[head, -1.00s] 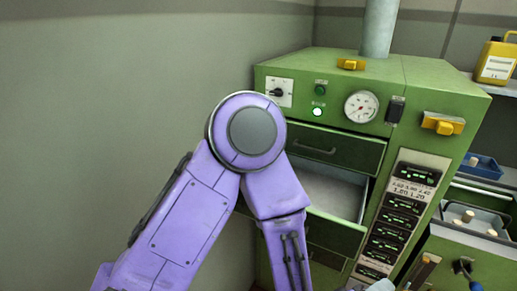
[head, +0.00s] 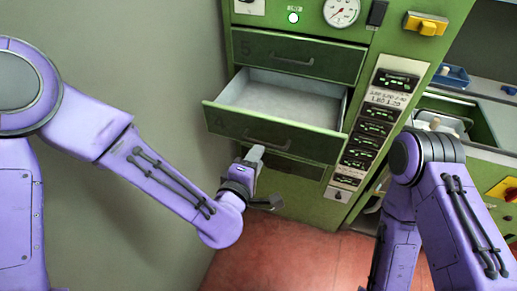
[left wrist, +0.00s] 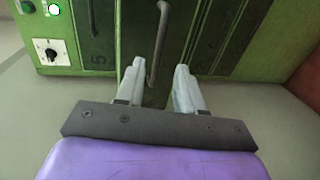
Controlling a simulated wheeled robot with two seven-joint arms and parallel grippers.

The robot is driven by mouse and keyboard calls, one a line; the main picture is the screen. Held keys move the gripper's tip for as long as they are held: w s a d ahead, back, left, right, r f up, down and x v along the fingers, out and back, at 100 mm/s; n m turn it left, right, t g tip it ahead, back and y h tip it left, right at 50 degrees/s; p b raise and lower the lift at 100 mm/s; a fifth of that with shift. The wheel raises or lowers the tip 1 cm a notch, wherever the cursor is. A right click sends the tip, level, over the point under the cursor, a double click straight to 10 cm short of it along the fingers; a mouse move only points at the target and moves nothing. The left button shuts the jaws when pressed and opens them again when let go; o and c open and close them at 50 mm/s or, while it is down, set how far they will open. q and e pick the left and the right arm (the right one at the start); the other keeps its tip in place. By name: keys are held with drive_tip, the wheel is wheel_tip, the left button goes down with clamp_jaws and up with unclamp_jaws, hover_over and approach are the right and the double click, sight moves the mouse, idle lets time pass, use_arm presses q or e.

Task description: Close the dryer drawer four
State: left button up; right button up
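Drawer four (head: 240,122) of the green dryer is pulled out, with its pale empty inside showing and a bar handle (head: 267,143) on its front. My left gripper (head: 256,153) is just in front of and below that handle. In the left wrist view its two pale fingers (left wrist: 160,78) are spread, with a bar handle (left wrist: 168,42) showing between and beyond them. I cannot tell whether they touch it. Drawer five (head: 300,56), above, is shut.
A control panel column (head: 372,133) with several displays runs right of the drawers. A gauge (head: 341,11) and a yellow switch (head: 425,24) are above. The red floor (head: 275,260) is clear below.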

use_arm(q)
drive_tip(key=p+x, duration=0.1)
drive_tip(key=x, duration=0.4)
drive_tip(key=shift+w, duration=0.35)
clamp_jaws()
drive_tip(key=shift+w, duration=0.15)
